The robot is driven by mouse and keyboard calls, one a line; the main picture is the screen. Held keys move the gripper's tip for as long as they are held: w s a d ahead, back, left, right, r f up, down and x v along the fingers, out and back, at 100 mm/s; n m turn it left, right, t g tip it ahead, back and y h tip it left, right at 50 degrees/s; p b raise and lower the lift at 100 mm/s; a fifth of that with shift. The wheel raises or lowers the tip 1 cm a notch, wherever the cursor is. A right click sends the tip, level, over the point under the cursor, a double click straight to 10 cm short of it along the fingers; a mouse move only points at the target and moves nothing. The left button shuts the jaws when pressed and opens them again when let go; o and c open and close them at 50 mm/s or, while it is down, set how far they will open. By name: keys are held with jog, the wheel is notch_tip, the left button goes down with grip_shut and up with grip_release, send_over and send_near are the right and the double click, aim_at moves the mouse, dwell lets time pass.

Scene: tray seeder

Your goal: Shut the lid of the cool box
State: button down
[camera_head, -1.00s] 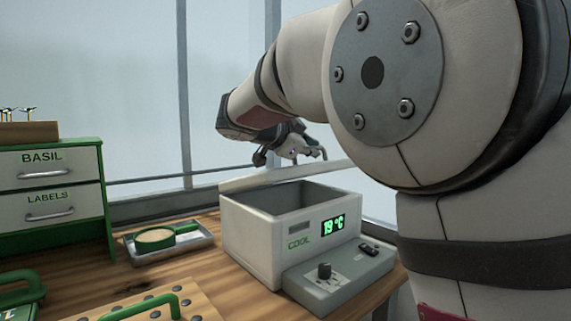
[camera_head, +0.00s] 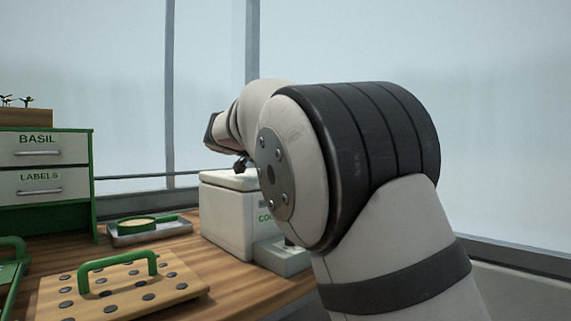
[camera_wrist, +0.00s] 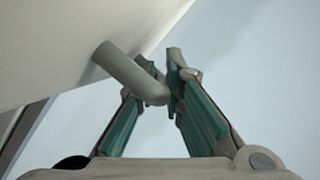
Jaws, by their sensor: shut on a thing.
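The cool box (camera_head: 226,222) is a white box on the wooden bench, partly hidden behind my arm in the head view. Its lid (camera_head: 225,178) lies across the top, and the opening no longer shows. I cannot tell whether a thin gap is left at the rim. My gripper (camera_head: 241,166) is just above the lid, small and dark in the head view. In the wrist view, my gripper (camera_wrist: 168,86) is shut on the grey bar handle (camera_wrist: 128,74), which sticks out from the pale lid surface (camera_wrist: 70,45).
A drilled wooden board (camera_head: 120,290) with a green handle is in front. Green-framed drawers (camera_head: 40,168) stand at the far left. The cool box's control panel (camera_head: 283,258) is partly behind my arm.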

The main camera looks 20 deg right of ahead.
jog(key=shift+s+f, duration=0.1)
jog(key=shift+f, duration=0.25)
jog(key=c, duration=2)
grip_release()
jog(key=shift+o, duration=0.2)
jog(key=shift+s+a+r, duration=0.1)
jog(key=shift+a+r, duration=0.05)
jog(key=shift+a, duration=0.05)
jog(key=v, duration=1.1)
jog(key=shift+s+a, duration=0.25)
